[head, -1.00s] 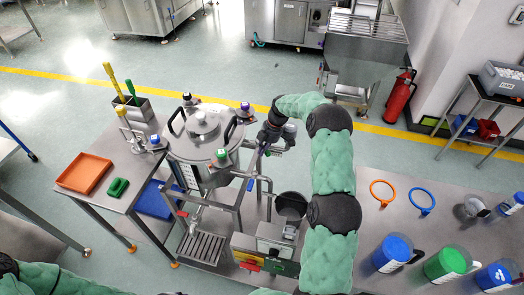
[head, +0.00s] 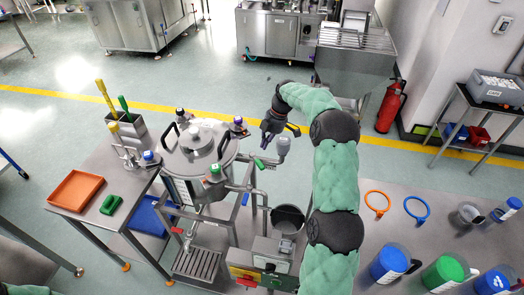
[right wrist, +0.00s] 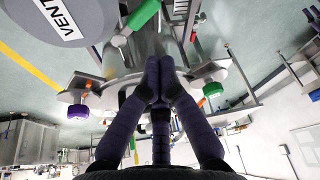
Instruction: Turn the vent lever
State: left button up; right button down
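The vent lever, a green handle (head: 259,163), sits on the pipework at the right side of the steel vessel (head: 200,148). The right wrist view shows a green handle (right wrist: 143,14) at the top, beside a grey cylinder (right wrist: 75,22) labelled "VENT". My right gripper (head: 283,131) is above and just beyond the lever in the head view. In the right wrist view its fingers (right wrist: 160,66) meet at the tips, with nothing visible between them. The handle appears beyond the fingertips; whether they touch it is unclear. My left gripper is out of view.
The lid carries purple (head: 239,121) and green (head: 215,169) knobs. Pipes and a dark round cup (head: 288,217) lie below my right arm. The right table holds orange (head: 377,201) and blue (head: 417,207) rings and several jars. An orange tray (head: 76,190) lies left.

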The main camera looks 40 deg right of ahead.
jog(key=n+g+h+b, duration=0.2)
jog(key=h+b, duration=0.3)
jog(key=h, duration=0.3)
send_near(257, 161)
jog(key=s+a+r, duration=0.1)
jog(key=a, duration=0.7)
jog(key=s+d+f+b, duration=0.1)
jog(key=d+f, duration=0.7)
jog(key=f, duration=0.1)
jog(key=shift+b, duration=0.4)
jog(key=shift+s+n, duration=0.25)
jog(key=shift+n, duration=0.05)
jog(key=shift+s+d+n+t+p, duration=0.1)
jog(key=shift+d+n+t+p, duration=0.15)
jog(key=shift+n+t+p, duration=0.05)
